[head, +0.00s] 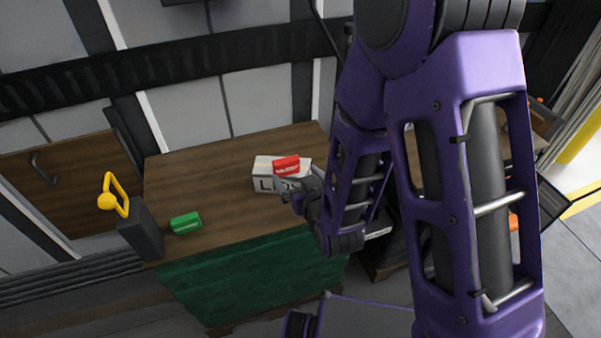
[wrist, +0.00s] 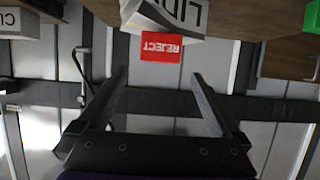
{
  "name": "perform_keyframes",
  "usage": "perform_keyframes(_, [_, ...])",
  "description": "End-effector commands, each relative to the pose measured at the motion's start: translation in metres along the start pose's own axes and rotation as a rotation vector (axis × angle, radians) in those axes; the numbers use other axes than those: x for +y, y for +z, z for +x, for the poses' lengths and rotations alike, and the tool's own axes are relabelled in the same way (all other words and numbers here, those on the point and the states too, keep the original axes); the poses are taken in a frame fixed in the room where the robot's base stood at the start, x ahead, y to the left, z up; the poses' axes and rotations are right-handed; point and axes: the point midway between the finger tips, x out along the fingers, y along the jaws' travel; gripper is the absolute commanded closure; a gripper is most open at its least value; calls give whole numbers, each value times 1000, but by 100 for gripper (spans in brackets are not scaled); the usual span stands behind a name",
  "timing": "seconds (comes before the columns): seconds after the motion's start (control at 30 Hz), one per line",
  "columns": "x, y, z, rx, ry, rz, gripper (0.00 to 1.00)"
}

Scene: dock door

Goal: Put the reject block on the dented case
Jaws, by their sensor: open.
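The reject block (head: 286,165) is red with white lettering and appears to rest on top of a white case (head: 265,181) on the table. In the wrist view the block (wrist: 162,47) reads REJECT upside down, against the edge of the white case (wrist: 170,18) with large dark letters. My gripper (head: 284,190) is close to the case's front, partly hidden by my arm. In the wrist view my gripper (wrist: 158,76) is open and empty, with the block beyond and between its fingertips.
The wooden table (head: 215,180) has a green front. A green block (head: 185,222) lies on its left part, beside a dark item with a yellow handle (head: 120,195). Another white box (wrist: 17,22) shows at the wrist view's left edge. The table's back left is clear.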

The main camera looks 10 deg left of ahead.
Motion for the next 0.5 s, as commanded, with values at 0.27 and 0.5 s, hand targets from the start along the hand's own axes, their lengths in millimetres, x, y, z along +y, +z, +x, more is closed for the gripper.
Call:
perform_keyframes(0.27, [0, -5, -15, -5, 0, 0, 0])
perform_keyframes(0.5, [0, -1, -23, -4, 0, 0, 0])
